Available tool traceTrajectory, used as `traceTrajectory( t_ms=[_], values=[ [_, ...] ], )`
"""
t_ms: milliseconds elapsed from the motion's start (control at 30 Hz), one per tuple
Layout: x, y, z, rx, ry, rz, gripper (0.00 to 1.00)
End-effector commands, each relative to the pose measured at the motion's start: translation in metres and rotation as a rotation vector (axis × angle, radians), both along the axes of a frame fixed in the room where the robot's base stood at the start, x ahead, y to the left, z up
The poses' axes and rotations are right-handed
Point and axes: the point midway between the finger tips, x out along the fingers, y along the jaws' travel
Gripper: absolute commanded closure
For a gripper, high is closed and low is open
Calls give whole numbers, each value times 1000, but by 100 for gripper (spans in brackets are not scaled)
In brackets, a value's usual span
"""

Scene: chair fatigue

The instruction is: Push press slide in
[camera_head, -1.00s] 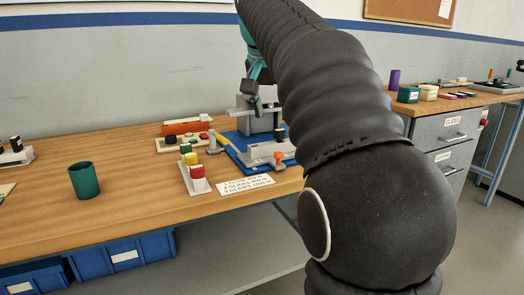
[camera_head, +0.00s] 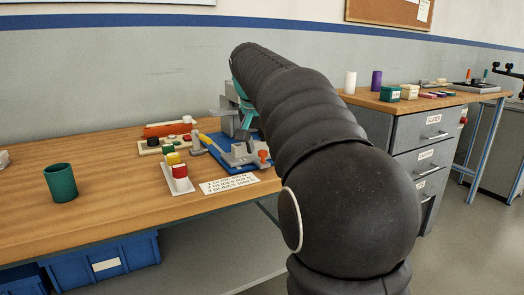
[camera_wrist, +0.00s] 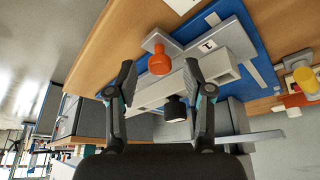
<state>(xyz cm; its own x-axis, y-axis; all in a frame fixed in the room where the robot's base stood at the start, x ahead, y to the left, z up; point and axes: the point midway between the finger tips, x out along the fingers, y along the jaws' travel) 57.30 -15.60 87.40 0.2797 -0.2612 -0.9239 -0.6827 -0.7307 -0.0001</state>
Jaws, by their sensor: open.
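The grey press (camera_head: 229,124) stands on a blue base (camera_head: 205,142) on the wooden bench. Its grey slide (camera_head: 241,155) has an orange knob (camera_head: 264,155) at the right end. In the wrist view the orange knob (camera_wrist: 159,62) and the slide with a white label (camera_wrist: 225,35) lie just beyond my fingertips. A black knob (camera_wrist: 176,109) shows between my fingers. My gripper (camera_wrist: 160,68) is open and empty, its fingers on either side of the orange knob's line. In the head view my arm partly hides the gripper and press; contact cannot be told.
A green cup (camera_head: 61,183) stands farther left. A drawer cabinet (camera_head: 415,140) is at right. Bench wood between cup and holder is clear.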

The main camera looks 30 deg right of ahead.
Motion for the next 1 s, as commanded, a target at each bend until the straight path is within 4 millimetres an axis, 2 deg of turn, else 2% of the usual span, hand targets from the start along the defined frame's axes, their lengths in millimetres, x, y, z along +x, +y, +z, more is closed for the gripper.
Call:
traceTrajectory(
  t_ms=[133, 400, 467, 600, 633, 1000],
  values=[
    [2, -2, -7, 1, 1, 0, 49],
    [2, -2, -8, 0, 0, 0, 49],
    [2, -2, -8, 0, 0, 0, 61],
    [2, -2, -8, 0, 0, 0, 96],
    [2, -2, -8, 0, 0, 0, 100],
    [2, -2, -7, 1, 1, 0, 100]
  ],
)
